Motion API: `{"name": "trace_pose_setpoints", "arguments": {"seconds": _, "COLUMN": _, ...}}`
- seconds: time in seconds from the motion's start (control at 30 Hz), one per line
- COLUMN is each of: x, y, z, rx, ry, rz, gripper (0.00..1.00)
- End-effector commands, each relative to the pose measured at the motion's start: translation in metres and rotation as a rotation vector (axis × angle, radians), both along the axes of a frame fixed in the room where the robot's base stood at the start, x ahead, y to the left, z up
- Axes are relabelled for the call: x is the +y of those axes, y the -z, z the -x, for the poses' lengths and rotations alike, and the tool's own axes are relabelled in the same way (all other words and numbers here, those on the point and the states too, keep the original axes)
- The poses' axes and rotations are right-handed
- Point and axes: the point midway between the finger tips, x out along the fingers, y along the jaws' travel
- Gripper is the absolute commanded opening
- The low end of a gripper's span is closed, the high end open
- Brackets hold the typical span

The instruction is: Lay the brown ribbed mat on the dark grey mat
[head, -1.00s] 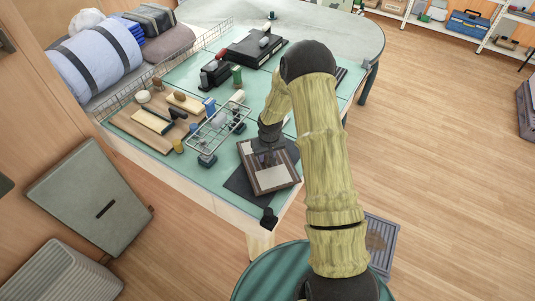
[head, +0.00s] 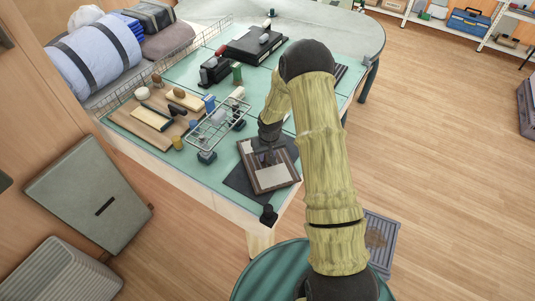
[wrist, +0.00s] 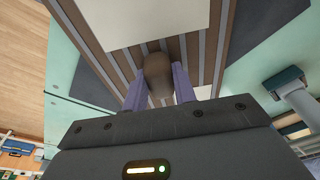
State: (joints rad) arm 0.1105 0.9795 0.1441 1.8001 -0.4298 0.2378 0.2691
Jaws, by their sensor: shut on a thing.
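The brown ribbed mat (head: 288,182) has dark brown edges and pale panels in the head view. It lies over the dark grey mat (head: 238,184), whose left part shows past it; I cannot tell whether they touch. In the wrist view the brown ribbed mat (wrist: 213,45) fills the top middle, with the dark grey mat (wrist: 262,25) behind it. My gripper (wrist: 159,88) is shut on the brown knob (wrist: 158,70) of the brown ribbed mat, one purple finger on each side. In the head view my gripper (head: 268,158) is partly hidden by my arm.
A wire rack (head: 218,128) stands left of the mats on the green table (head: 205,175). A wooden board (head: 130,124) with brushes and small items lies farther left. A black clamp (head: 268,215) sits at the near table corner. Black cases (head: 250,50) stand at the back.

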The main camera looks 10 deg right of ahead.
Motion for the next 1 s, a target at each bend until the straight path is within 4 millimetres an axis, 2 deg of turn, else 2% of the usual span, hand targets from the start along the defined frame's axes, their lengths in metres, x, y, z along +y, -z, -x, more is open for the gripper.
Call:
{"name": "trace_pose_setpoints", "arguments": {"seconds": 0.37, "x": -0.0003, "y": 0.0048, "z": -0.0004, "rx": -0.001, "ry": 0.001, "rz": 0.0, "gripper": 0.0}}
{"name": "trace_pose_setpoints", "arguments": {"seconds": 0.4, "x": -0.0004, "y": 0.0045, "z": -0.0003, "rx": -0.001, "ry": 0.001, "rz": 0.0, "gripper": 0.31}}
{"name": "trace_pose_setpoints", "arguments": {"seconds": 0.5, "x": -0.0005, "y": 0.0044, "z": -0.0003, "rx": -0.001, "ry": 0.001, "rz": 0.0, "gripper": 0.51}}
{"name": "trace_pose_setpoints", "arguments": {"seconds": 0.53, "x": -0.0004, "y": 0.0044, "z": -0.0003, "rx": -0.001, "ry": 0.001, "rz": 0.0, "gripper": 0.52}}
{"name": "trace_pose_setpoints", "arguments": {"seconds": 1.0, "x": -0.0003, "y": 0.0033, "z": 0.0002, "rx": 0.0, "ry": 0.001, "rz": 0.0, "gripper": 0.52}}
